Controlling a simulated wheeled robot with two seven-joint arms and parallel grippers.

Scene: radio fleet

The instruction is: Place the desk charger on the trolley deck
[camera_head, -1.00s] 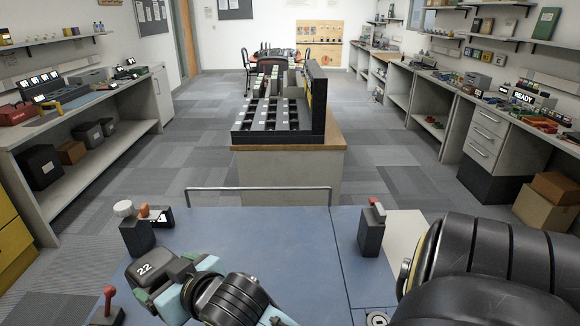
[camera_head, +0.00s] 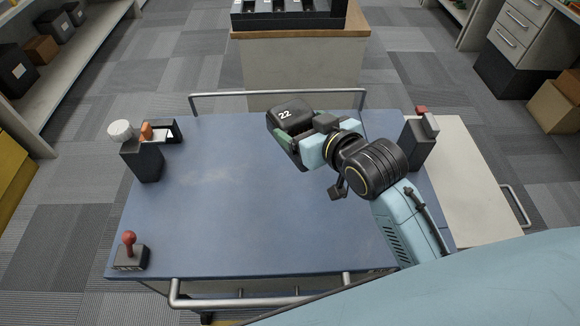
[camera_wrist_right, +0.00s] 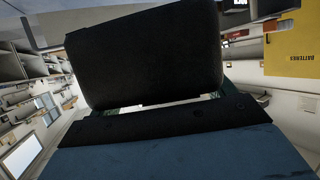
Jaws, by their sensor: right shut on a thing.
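The desk charger looks to be the dark block marked 22 (camera_head: 289,114). My right gripper (camera_head: 291,138) is shut on it, with green finger pads at its near side. It appears over the far middle of the blue trolley deck (camera_head: 230,215), close to the back rail. I cannot tell whether it touches the deck or hangs above it. In the right wrist view the dark block (camera_wrist_right: 145,55) fills the upper middle, tilted, beyond the gripper body. My left gripper is not in view.
At the deck's left stand a dark box with a white knob (camera_head: 146,160), a small dark tray (camera_head: 176,131) and a red-knobbed box (camera_head: 130,258). A dark upright box (camera_head: 418,150) stands at right, beside a pale panel (camera_head: 465,180). The deck's middle left is clear.

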